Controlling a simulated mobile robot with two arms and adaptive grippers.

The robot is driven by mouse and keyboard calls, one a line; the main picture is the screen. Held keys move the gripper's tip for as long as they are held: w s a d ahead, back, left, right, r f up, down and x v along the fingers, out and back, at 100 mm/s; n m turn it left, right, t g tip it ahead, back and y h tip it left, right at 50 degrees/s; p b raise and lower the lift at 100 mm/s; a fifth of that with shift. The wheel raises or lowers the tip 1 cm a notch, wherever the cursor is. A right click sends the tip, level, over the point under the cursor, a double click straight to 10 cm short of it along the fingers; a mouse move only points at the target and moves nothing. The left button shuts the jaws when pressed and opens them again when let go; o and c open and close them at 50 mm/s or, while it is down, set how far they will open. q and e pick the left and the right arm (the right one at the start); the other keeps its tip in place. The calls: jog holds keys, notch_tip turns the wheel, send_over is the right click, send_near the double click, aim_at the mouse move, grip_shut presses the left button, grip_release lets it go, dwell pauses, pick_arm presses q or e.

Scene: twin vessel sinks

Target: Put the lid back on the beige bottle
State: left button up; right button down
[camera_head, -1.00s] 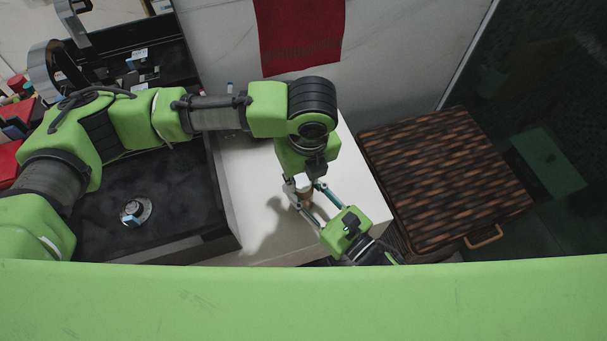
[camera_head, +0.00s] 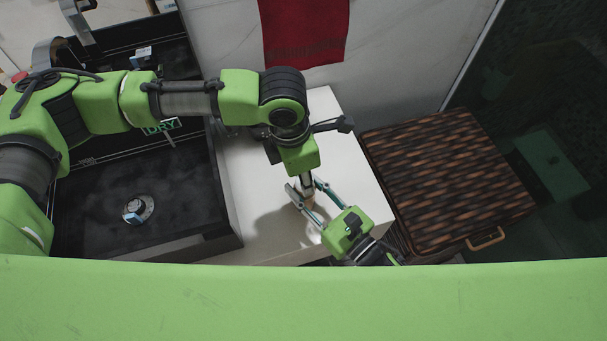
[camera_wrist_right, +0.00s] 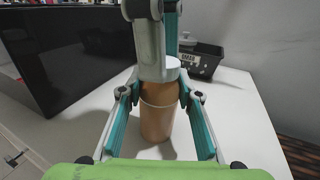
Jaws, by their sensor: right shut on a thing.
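The beige bottle (camera_wrist_right: 157,122) stands on the white counter between the fingers of my right gripper (camera_wrist_right: 160,118). In the head view only a little of the bottle (camera_head: 308,203) shows between the fingers of my right gripper (camera_head: 306,193), which is shut on it. My left gripper (camera_head: 306,184) points down over the bottle from above. In the right wrist view its fingers (camera_wrist_right: 158,60) are close together at the bottle's top.
A black sink (camera_head: 150,215) with a round drain is at the left. A wicker hamper (camera_head: 445,180) stands right of the white counter (camera_head: 255,190). A small black basket (camera_wrist_right: 200,62) is behind the bottle. A red towel (camera_head: 303,30) hangs on the wall.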

pick_arm(q)
jog(key=o, duration=0.7)
jog(key=shift+c, duration=0.2)
jog(key=shift+r, duration=0.1)
jog(key=shift+r, duration=2.2)
jog(key=shift+c, duration=0.4)
